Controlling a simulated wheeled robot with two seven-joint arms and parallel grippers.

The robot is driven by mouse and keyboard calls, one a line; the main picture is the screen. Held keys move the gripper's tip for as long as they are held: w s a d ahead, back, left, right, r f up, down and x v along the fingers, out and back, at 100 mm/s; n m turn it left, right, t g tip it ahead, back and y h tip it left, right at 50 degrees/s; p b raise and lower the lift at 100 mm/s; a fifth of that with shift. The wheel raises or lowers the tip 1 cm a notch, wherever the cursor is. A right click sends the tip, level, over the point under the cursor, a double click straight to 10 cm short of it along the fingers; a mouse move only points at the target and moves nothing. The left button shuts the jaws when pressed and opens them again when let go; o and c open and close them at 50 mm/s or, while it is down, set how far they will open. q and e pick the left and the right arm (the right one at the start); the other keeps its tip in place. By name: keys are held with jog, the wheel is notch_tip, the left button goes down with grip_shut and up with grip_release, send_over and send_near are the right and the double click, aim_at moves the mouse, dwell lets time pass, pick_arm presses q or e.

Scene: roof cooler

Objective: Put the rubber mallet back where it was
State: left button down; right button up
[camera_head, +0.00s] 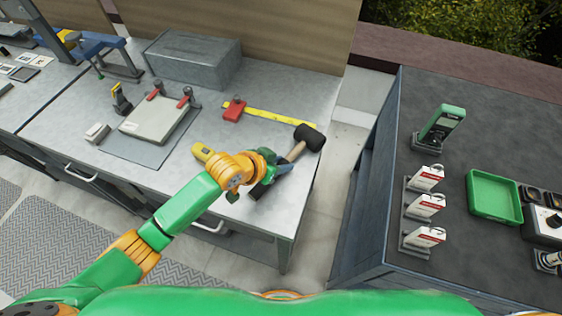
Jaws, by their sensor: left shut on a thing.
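The rubber mallet has a black head (311,137) and a light wooden handle (295,152). It is at the right end of the grey workbench (300,95). My left gripper (280,168) is shut on the mallet's handle, with the head sticking out to the upper right. My wrist and fingers hide the lower part of the handle. I cannot tell whether the mallet touches the bench top. My right gripper is out of view.
A yellow rule with a red block (234,110) lies behind the mallet. A yellow object (203,152) is left of my wrist. A grey box (193,60) and a clamped plate (155,115) stand farther left. A gap separates the dark right-hand bench (435,85) with a green tray (494,196).

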pick_arm(q)
jog(key=c, duration=0.6)
grip_release()
jog(key=shift+s, duration=0.1)
jog(key=p+v, duration=0.1)
jog(key=v, duration=1.1)
